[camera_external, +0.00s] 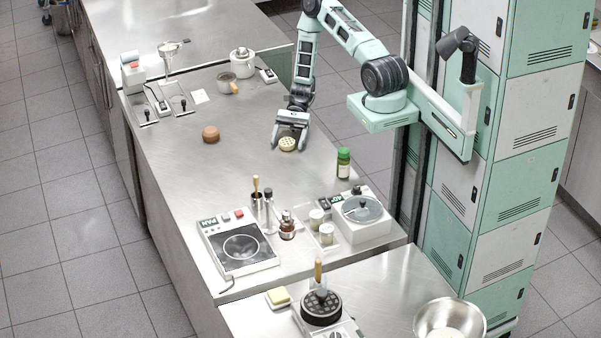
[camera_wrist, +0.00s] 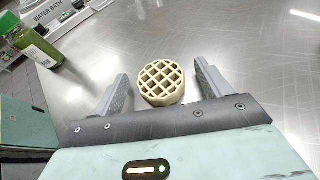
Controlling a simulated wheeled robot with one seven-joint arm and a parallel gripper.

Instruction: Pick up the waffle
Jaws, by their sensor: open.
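The waffle (camera_external: 288,144) is a small round pale-yellow piece with a grid top. It lies on the steel counter. In the wrist view the waffle (camera_wrist: 161,82) sits between and slightly beyond the two grey fingers. My gripper (camera_external: 289,137) is low over the counter right at the waffle, with one finger on each side. In the wrist view my gripper (camera_wrist: 162,88) is open, with a visible gap between each finger and the waffle. Nothing is held.
A green-lidded jar (camera_external: 343,163) stands right of the waffle; it also shows in the wrist view (camera_wrist: 34,45). A brown round item (camera_external: 210,133) lies to the left. A pot (camera_external: 227,83) stands behind. Appliances, including a hot plate (camera_external: 240,246), fill the front. Counter around the waffle is clear.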

